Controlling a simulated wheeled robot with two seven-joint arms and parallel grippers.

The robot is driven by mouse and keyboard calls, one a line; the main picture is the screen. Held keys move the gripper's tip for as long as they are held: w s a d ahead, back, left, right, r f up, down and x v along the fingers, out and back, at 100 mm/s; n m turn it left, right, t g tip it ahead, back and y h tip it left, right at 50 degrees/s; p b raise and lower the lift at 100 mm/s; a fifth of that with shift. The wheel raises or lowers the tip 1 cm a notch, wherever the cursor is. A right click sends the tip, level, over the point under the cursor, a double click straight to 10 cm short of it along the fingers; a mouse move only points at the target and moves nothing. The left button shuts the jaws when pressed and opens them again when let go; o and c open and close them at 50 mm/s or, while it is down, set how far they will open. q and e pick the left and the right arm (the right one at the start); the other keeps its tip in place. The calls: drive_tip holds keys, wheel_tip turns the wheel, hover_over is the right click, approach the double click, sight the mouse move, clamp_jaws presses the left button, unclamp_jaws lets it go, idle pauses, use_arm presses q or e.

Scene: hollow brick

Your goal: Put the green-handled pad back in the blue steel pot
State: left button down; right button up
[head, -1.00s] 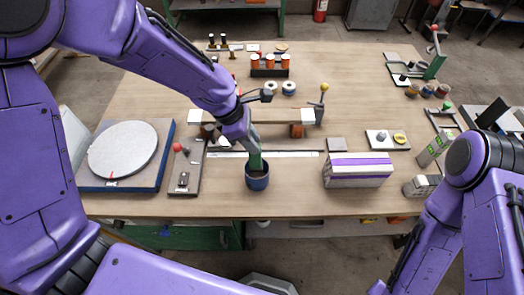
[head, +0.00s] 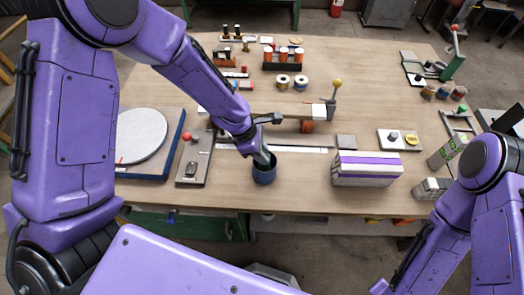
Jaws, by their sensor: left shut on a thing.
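The blue steel pot (head: 264,176) stands upright near the front edge of the workbench, left of the white-and-purple block. My left gripper (head: 263,160) points down at the pot's mouth, with its fingertips at about the rim. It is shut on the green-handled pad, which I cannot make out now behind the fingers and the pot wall. How deep the pad sits in the pot cannot be told. My right arm is at the right, and its gripper is out of view.
A white-and-purple block (head: 366,170) stands right of the pot. A flat board with a red knob (head: 187,137) and a round white plate (head: 142,136) lie left. A long bar device with a yellow knob (head: 337,82) is behind. Bare wood lies around the pot.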

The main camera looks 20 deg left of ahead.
use_arm(q)
drive_tip(key=c, duration=0.9)
unclamp_jaws()
drive_tip(key=shift+w+f, duration=0.1)
drive_tip(key=v, duration=1.2)
drive_tip(key=shift+p, duration=0.3)
